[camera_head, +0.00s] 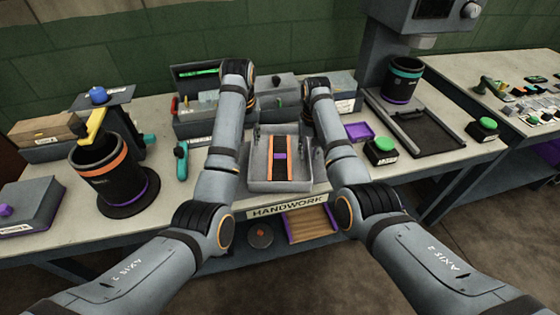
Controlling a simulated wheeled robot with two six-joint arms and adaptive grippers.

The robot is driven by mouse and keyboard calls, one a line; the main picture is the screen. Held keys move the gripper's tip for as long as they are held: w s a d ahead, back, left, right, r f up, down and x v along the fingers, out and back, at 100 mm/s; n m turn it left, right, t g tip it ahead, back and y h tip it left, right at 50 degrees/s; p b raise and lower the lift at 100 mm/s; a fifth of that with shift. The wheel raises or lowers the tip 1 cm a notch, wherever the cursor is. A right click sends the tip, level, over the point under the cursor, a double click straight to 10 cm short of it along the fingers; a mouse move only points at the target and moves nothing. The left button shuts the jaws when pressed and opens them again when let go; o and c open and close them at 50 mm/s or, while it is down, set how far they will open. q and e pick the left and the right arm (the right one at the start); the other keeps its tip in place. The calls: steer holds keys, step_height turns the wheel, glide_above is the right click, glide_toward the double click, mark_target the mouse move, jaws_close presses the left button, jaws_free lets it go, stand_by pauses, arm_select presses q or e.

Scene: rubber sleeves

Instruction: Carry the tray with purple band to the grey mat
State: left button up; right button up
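A grey tray (262,184) sits near the front edge of the bench, above the HANDWORK label. Inside it lie orange strips with a dark strip and a small purple patch (280,156) between them; I cannot tell if this patch is the purple band. My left gripper (257,134) is at the far left part of the tray, and my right gripper (303,137) is at the far right part. Both are small and partly hidden by my arms, so finger opening and contact with the walls are unclear. I cannot make out a grey mat with certainty.
Left of my arms stand a black cup with an orange band (108,178) and a teal-handled tool (181,160). Behind are grey bins (200,125). To the right are a small purple tray (358,131), a green button box (381,150) and a dark flat tray (440,142).

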step_height(320, 180, up, 8)
steer(key=shift+f, duration=0.25)
arm_select(q)
steer(key=shift+r, duration=0.1)
stand_by(0.4)
